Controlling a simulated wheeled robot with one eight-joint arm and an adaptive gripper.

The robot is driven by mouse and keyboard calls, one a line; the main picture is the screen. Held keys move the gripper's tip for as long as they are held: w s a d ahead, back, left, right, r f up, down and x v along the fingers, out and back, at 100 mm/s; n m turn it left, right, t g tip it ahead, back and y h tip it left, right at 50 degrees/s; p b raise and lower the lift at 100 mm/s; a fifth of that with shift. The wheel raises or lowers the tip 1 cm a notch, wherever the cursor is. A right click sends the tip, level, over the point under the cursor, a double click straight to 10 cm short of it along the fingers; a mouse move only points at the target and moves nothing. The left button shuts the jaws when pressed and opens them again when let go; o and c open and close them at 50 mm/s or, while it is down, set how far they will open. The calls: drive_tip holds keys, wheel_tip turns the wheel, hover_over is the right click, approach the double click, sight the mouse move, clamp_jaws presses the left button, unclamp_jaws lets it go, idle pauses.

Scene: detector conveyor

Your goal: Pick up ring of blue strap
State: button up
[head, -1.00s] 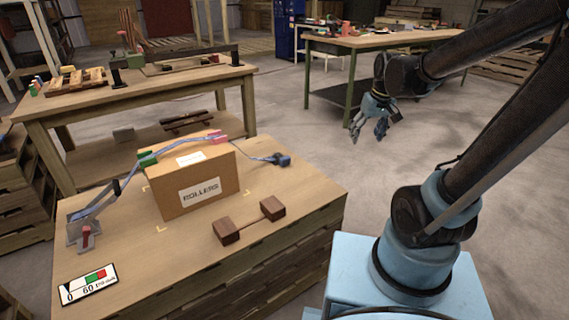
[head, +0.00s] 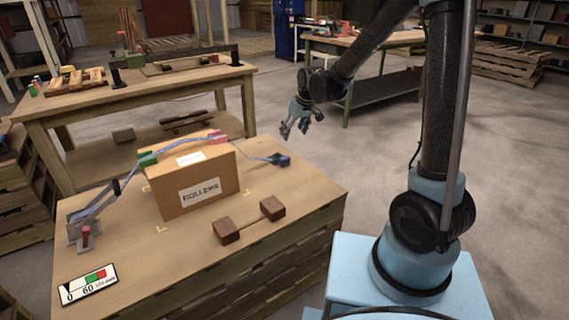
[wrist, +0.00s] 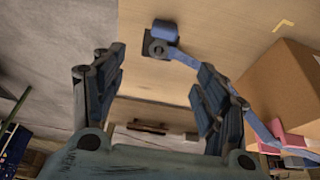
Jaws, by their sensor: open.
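A blue strap runs over a cardboard box (head: 211,180) marked ROLLERS on the pallet-like bench. Its right end has a small blue ring or loop (head: 282,159) at a dark fitting, lying on the bench top right of the box. In the wrist view the blue loop (wrist: 165,31) stands beside a dark square plate, beyond my fingertips. My gripper (head: 295,131) is open and empty, in the air behind and above the loop. In the wrist view my open gripper (wrist: 160,68) has its two fingers apart, with bench wood between them.
A green corner piece (head: 147,159) and a pink one (head: 218,138) sit on the box edges under the strap. A grey tensioner with a red handle (head: 85,237) stands at left. A brown wooden block piece (head: 249,222) lies in front of the box. The bench's right edge is near the loop.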

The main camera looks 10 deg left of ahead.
approach(284, 157)
drive_tip(key=x, duration=0.2)
drive_tip(key=w+x, duration=0.1)
drive_tip(key=x, duration=0.2)
drive_tip(key=shift+a, duration=0.1)
drive_tip(key=shift+s+x, duration=0.1)
drive_tip(key=shift+x, duration=1.25)
drive_tip(key=shift+s+x, duration=0.15)
drive_tip(key=shift+x, duration=1.2)
drive_tip(key=c, duration=1.2)
